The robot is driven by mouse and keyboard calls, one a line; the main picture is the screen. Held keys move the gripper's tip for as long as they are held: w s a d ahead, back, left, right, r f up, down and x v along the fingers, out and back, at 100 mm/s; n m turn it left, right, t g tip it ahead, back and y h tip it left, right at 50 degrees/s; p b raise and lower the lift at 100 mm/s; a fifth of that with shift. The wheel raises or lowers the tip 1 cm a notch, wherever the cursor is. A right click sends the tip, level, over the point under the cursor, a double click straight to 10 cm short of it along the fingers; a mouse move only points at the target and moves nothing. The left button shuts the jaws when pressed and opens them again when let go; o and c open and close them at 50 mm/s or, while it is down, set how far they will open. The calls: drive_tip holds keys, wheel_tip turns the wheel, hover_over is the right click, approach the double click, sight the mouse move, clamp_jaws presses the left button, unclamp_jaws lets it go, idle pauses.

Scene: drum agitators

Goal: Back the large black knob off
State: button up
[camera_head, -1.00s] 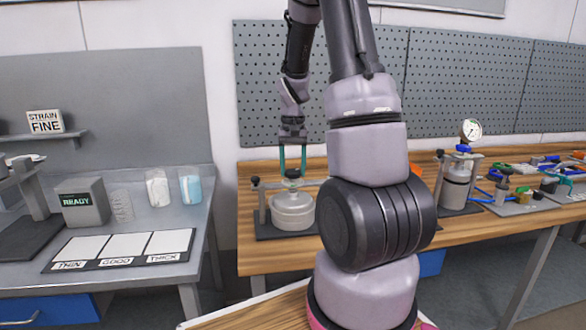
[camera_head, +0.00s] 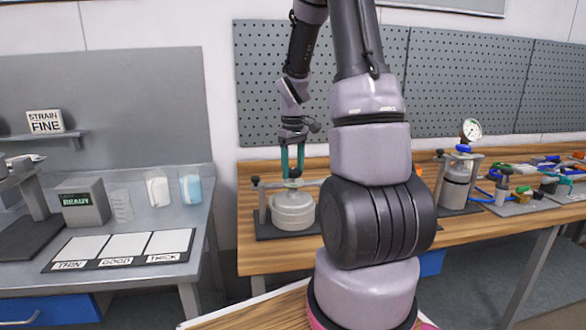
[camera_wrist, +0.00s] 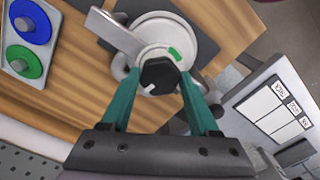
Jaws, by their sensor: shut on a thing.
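The large black knob (camera_wrist: 158,76) has a white mark on its face and sits on top of a pale round drum (camera_wrist: 180,35). In the head view the knob (camera_head: 294,173) is a small dark shape above the drum (camera_head: 292,212). My gripper (camera_wrist: 162,75) comes down from above, with a teal finger on each side of the knob, shut on it. In the head view my gripper (camera_head: 292,168) is upright over the drum. The fingers hide parts of the knob's sides. A green mark shows beside the knob in the wrist view.
A flat metal bar (camera_wrist: 115,32) reaches across the drum close to the knob. The drum stands on a dark base (camera_head: 265,230) on the wooden bench (camera_head: 465,232). A gauge pot (camera_head: 457,180) stands to the right. The grey table (camera_head: 130,215) is at left.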

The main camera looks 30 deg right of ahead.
sight(293, 170)
drive_tip(key=shift+s+f+n, duration=0.1)
drive_tip(key=shift+f+n, duration=0.05)
drive_tip(key=shift+n, duration=0.15)
idle(0.4)
drive_tip(key=o, duration=1.4)
drive_tip(key=shift+r, duration=0.5)
wheel_tip(293, 170, up, 10)
drive_tip(key=shift+f, duration=0.1)
